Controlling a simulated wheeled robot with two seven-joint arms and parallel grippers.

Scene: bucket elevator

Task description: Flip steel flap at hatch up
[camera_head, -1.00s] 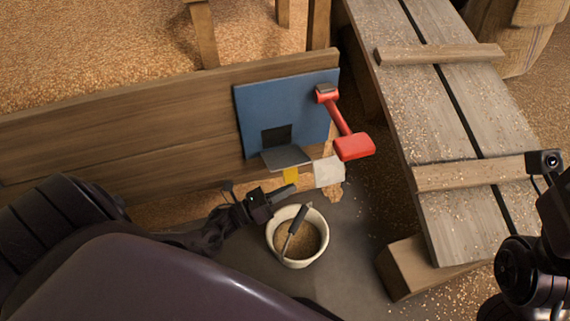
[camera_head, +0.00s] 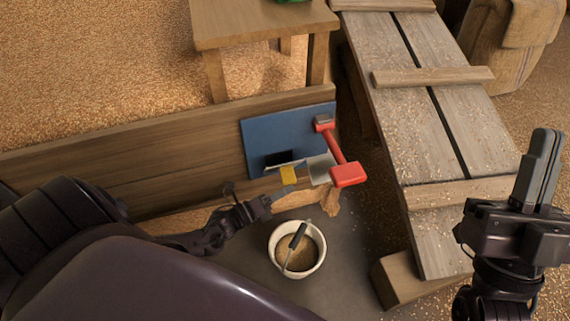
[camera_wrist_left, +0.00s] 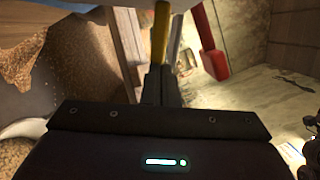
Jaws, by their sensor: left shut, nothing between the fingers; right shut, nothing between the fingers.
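The blue hatch panel (camera_head: 258,135) stands against the plank wall, its dark opening (camera_head: 277,157) partly hidden. The steel flap (camera_head: 282,165) shows as a thin grey edge across the opening; its exact tilt is hard to tell. A yellow tab (camera_head: 288,175) is at the flap, and a yellow strip also shows in the left wrist view (camera_wrist_left: 161,35). My left gripper (camera_head: 290,189) is shut and empty, its tips right at the yellow tab; I cannot tell if they touch. My right gripper (camera_head: 547,140) is shut, pointing up at the right, away from the hatch.
A red lever (camera_head: 346,175) sits on the panel's right side, beside a pale plate (camera_head: 320,169). A white bucket (camera_head: 318,256) holding grain and a dark-handled tool stands below the hatch. A plank ramp (camera_head: 440,130) is at right, and a wooden table (camera_head: 262,22) is behind the wall.

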